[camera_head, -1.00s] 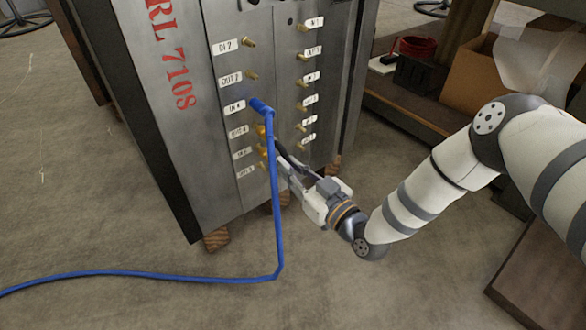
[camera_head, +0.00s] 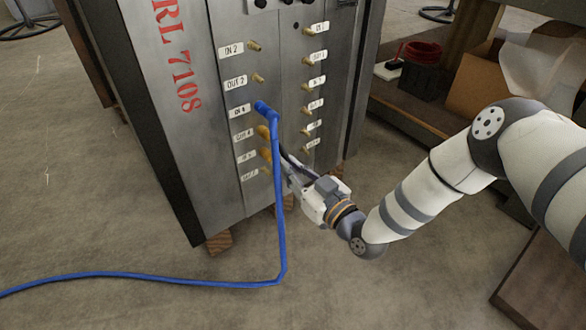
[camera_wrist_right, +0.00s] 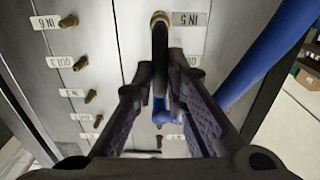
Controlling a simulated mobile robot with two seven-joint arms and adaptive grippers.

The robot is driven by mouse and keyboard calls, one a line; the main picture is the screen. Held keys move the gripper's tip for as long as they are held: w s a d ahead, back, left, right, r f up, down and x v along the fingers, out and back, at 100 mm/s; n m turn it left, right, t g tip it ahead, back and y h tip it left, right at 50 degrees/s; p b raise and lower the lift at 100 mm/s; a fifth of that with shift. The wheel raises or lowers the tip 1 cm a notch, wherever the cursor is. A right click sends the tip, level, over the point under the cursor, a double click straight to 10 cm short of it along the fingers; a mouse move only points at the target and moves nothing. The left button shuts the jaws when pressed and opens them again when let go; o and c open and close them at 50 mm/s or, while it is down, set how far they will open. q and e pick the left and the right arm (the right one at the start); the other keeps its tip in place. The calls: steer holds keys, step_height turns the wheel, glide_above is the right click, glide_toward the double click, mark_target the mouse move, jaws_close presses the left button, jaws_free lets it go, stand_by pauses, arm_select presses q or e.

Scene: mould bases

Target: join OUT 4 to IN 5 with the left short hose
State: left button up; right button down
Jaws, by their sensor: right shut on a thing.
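The steel mould base (camera_head: 225,190) has brass ports in two columns. The OUT 4 label (camera_head: 243,136) and IN 5 label (camera_head: 246,156) are low in the left column, each beside a brass-coloured fitting. My right gripper (camera_head: 282,168) is at these fittings, shut on a dark piece that I take for the left short hose. In the right wrist view its fingers (camera_wrist_right: 160,85) are on both sides of the dark hose (camera_wrist_right: 159,50). A brass collar at the hose's end lies beside the IN 5 label (camera_wrist_right: 192,19). I cannot tell whether it is fully seated. My left gripper is not in view.
A long blue hose (camera_head: 278,225) is on the port by the IN 4 label (camera_head: 238,110). It hangs close in front of my right gripper and runs left along the floor. A shelf with a red coil (camera_head: 416,50) and a cardboard box (camera_head: 480,85) stands at the right.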

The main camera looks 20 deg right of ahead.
steer(key=c, duration=1.5)
jaws_free()
steer(key=shift+w, duration=0.1)
steer(key=shift+c, duration=0.2)
steer(key=shift+o, duration=0.3)
steer(key=o, duration=0.4)
steer(key=shift+c, duration=0.2)
steer(key=p+v, duration=0.3)
steer(key=v, duration=0.4)
steer(key=shift+p, duration=0.35)
